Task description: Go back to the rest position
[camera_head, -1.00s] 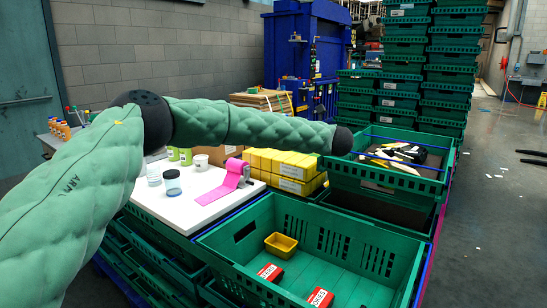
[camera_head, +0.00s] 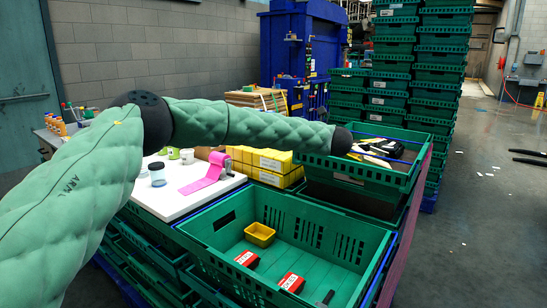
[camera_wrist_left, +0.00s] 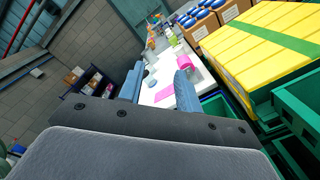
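My left arm (camera_head: 235,123), in pale green padding, reaches across the head view from the left. Its dark end overlaps the upper right green crate (camera_head: 395,181). The left gripper itself cannot be made out in the head view. In the left wrist view, my left gripper (camera_wrist_left: 160,90) has two blue-grey fingers standing apart with nothing held between them. The white worktop (camera_wrist_left: 197,72) shows beyond them. My right gripper is in neither view.
A green crate (camera_head: 322,232) in front holds a yellow tub (camera_head: 260,234) and two red packs (camera_head: 291,282). Beside it, a white worktop (camera_head: 170,203) carries jars and a pink roll (camera_head: 205,176). Yellow boxes (camera_head: 262,164) and tall crate stacks (camera_head: 440,75) stand behind. Floor is open at right.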

